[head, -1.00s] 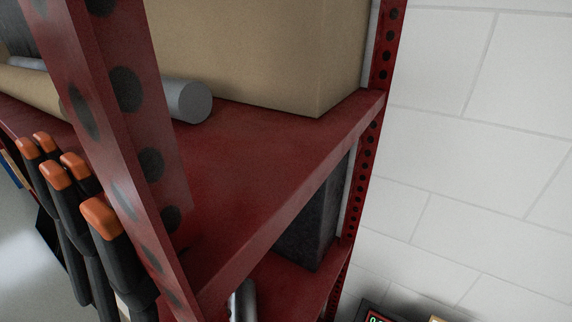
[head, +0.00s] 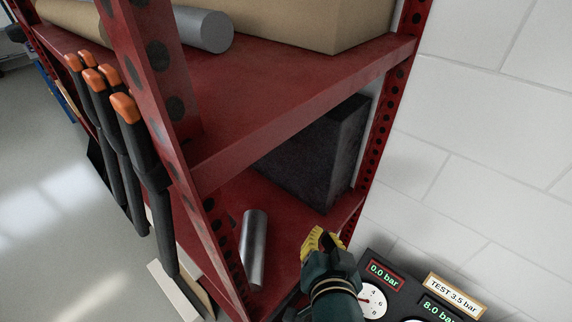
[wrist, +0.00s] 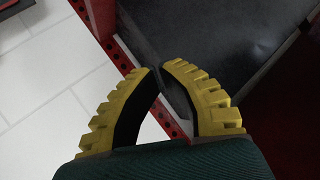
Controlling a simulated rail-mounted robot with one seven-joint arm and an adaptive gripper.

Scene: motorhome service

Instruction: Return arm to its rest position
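My gripper (head: 322,238) has yellow, toothed fingers on a dark green body. In the head view it is low in the picture, in front of the right end of the red rack's lower shelf (head: 285,215). In the wrist view the two curved fingers (wrist: 160,72) come together at their tips. Nothing shows held between them. The red perforated post and a dark panel are beyond the tips. Most of my arm is out of view.
A dark box (head: 320,150) and a grey metal cylinder (head: 255,245) are on the lower shelf. A gauge panel (head: 385,275) is just right of my gripper. Orange-tipped black tools (head: 125,108) hang at left. The white wall (head: 490,130) is bare.

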